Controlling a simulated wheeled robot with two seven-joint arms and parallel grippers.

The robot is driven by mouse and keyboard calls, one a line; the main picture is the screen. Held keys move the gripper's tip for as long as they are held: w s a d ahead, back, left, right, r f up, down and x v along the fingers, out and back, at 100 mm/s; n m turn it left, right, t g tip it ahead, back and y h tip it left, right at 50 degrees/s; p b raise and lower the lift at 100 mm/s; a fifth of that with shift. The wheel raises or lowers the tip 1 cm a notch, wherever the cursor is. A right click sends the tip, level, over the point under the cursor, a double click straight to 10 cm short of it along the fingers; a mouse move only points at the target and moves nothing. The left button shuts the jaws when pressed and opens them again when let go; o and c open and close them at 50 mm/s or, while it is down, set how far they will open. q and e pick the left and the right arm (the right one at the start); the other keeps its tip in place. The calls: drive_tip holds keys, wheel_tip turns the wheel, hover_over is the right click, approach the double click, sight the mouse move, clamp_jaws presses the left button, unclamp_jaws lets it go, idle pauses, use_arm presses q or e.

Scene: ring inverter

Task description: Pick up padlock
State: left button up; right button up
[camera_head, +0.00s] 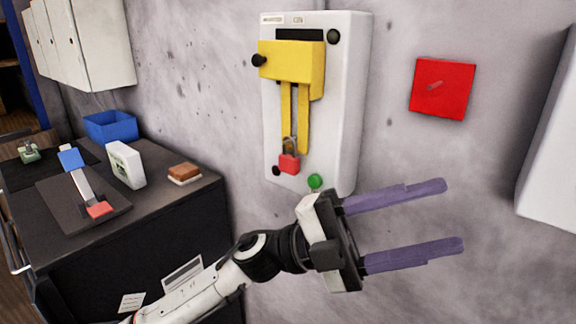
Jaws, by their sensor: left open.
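A padlock (289,162) with a red body and grey shackle hangs at the lower end of the yellow lever parts (302,120) on a white wall-mounted box (345,110). My left gripper (452,216) comes in from the lower left and points right, with its two purple fingers spread wide and nothing between them. It is to the lower right of the padlock and apart from it in the picture. My right gripper is not in view.
A red square plate (443,90) is on the wall to the right. A white box (552,165) stands at the right edge. A dark cabinet (190,205) at the left bears a blue bin (111,126), a white-green box (127,166) and several small items. A green button (315,181) sits beside the padlock.

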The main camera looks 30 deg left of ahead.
use_arm(q)
drive_tip(key=s+d+r+m+g+y, duration=0.1)
drive_tip(key=s+d+r+m+g, duration=0.1)
drive_tip(key=s+m+g, duration=0.35)
drive_tip(key=m+t+y+b, duration=0.2)
drive_tip(key=t+y, duration=0.5)
drive_tip(key=y, duration=1.3)
approach(286, 157)
drive_tip(key=shift+n+g, duration=0.25)
drive_tip(key=shift+x, duration=4.7)
drive_tip(key=shift+w+r, duration=0.1)
drive_tip(key=shift+r, duration=0.05)
drive_tip(key=shift+c, duration=0.6)
drive_tip(key=c, duration=1.1)
